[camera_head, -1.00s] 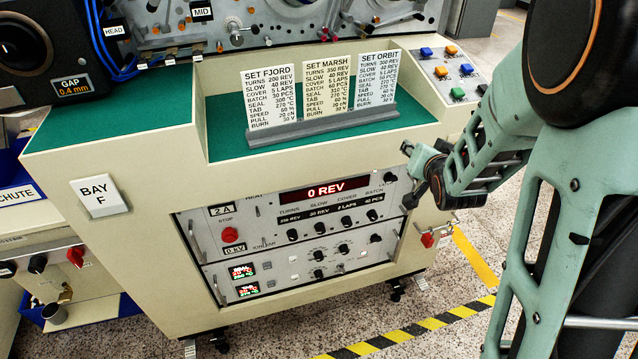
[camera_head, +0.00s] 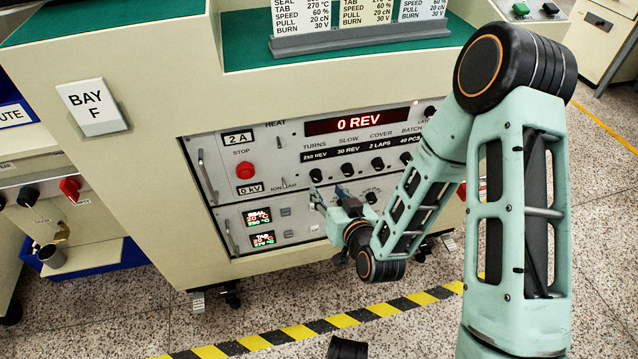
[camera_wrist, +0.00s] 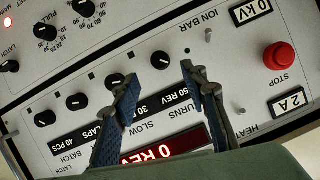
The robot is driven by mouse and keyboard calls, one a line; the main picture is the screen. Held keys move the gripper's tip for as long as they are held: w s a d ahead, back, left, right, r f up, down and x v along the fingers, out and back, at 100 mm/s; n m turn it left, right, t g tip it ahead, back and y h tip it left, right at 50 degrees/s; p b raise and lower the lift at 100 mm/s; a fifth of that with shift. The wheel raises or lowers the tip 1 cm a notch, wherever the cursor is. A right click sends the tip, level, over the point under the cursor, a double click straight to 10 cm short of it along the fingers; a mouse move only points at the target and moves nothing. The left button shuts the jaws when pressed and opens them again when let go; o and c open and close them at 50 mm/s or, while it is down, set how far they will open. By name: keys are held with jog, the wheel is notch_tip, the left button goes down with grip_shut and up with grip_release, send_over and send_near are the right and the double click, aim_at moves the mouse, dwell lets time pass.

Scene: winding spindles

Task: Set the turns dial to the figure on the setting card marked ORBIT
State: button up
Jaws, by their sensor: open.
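The turns dial (camera_head: 316,175) is a black knob under the TURNS label on the control panel. The strip above it reads about 250 REV. In the wrist view the turns dial (camera_wrist: 160,60) lies just past and between my fingertips, apart from both. My gripper (camera_head: 330,197) is open and empty in front of the panel, just below the knob row; it also fills the wrist view (camera_wrist: 158,76). The ORBIT card (camera_head: 423,9) is the rightmost in the rack; its heading and turns line are cut off now, but the earlier frame seems to read TURNS 300 REV.
Similar slow (camera_head: 347,169), cover (camera_head: 377,163) and batch (camera_head: 405,158) knobs sit in the same row. A red stop button (camera_head: 245,170) is to the left. The red display (camera_head: 358,122) reads 0 REV. A card rack (camera_head: 360,41) stands on the ledge above.

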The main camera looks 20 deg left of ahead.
aim_at(318, 180)
jog(key=b+x, duration=0.1)
jog(key=x, duration=0.6)
jog(key=shift+w+a+f, duration=0.1)
jog(key=shift+w+a, duration=0.05)
jog(key=shift+w, duration=0.1)
jog(key=shift+c, duration=0.3)
grip_shut()
